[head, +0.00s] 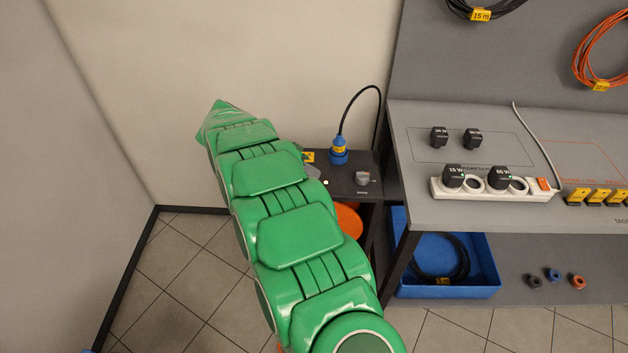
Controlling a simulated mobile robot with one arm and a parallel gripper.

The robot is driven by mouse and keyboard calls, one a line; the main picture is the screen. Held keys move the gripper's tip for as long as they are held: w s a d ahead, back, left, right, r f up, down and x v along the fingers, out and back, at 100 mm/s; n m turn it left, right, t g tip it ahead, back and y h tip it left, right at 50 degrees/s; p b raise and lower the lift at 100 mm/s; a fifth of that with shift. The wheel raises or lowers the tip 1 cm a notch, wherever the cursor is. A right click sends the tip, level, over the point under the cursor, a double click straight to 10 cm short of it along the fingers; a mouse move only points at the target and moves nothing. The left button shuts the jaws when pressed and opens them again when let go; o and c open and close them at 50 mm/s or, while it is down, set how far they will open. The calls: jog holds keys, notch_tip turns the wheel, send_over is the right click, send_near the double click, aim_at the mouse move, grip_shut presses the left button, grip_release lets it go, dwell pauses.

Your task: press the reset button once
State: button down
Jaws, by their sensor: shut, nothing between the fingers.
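I cannot make out a reset button. A dark grey unit (345,166) stands by the back wall, with its left part hidden behind my green arm. On its top are a grey knob (362,178) with a small label below it, a small white dot (326,182), and a blue round socket with a blue plug (338,150) and black cable. A yellow label (308,157) shows partly at the arm's edge. My arm reaches from the lower right to the upper left, and my gripper is hidden behind it. A small grey piece beside the arm is too unclear to name.
A grey workbench (460,213) stands to the right, with a white power strip (535,194) and black adapters. Below it are a blue bin (490,262) with a coiled cable, and several small rings. An orange object (349,220) shows under the unit. Walls close off the left and back.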

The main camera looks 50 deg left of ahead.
jog(key=shift+f, duration=0.4)
dwell(0.8)
jog(key=shift+r, duration=0.85)
jog(key=shift+r, duration=0.1)
jog(key=shift+r, duration=2.4)
